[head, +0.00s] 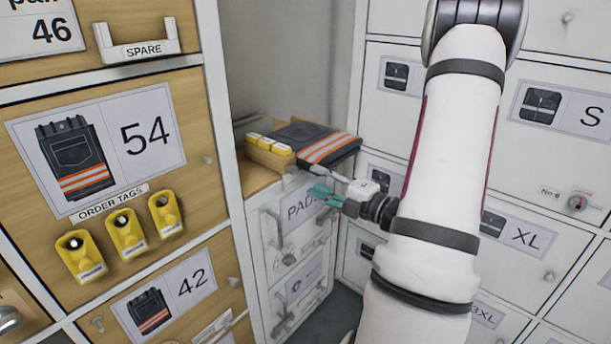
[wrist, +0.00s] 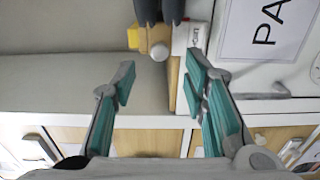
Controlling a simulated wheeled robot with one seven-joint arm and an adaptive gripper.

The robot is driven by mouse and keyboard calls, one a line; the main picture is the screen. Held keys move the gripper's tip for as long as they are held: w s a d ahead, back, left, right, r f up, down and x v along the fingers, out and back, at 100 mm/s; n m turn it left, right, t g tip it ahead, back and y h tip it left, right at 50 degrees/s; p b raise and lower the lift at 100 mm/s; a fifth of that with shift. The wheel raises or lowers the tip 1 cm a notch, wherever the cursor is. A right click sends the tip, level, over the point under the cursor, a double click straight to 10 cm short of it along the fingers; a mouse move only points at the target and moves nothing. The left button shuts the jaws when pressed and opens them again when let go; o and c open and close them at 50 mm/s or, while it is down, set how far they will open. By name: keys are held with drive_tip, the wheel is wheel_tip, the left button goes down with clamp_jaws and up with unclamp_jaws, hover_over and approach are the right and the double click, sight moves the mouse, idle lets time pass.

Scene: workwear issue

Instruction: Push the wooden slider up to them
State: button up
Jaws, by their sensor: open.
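A wooden piece (head: 270,160), which looks like the slider, sits beside several yellow blocks (head: 267,143) on top of the low cabinet. In the wrist view a wooden part (wrist: 158,34) with a pale round knob (wrist: 159,52) shows beyond the fingertips; a yellow block (wrist: 133,38) is at its left. Folded dark trousers with orange and pale stripes (head: 325,148) lie to the right of the yellow blocks. My gripper (head: 322,193) is open and empty, in front of the cabinet top, below the trousers. It also shows in the wrist view (wrist: 160,82), its fingers apart from the knob.
The low cabinet's front (head: 292,225) carries a label beginning "PAD" and protruding handles. A wooden locker wall (head: 215,150) with yellow order tags (head: 125,232) stands left. White drawers (head: 565,160) fill the right. A grey wall (head: 285,60) is behind the cabinet.

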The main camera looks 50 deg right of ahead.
drive_tip(key=s, duration=0.5)
idle(0.6)
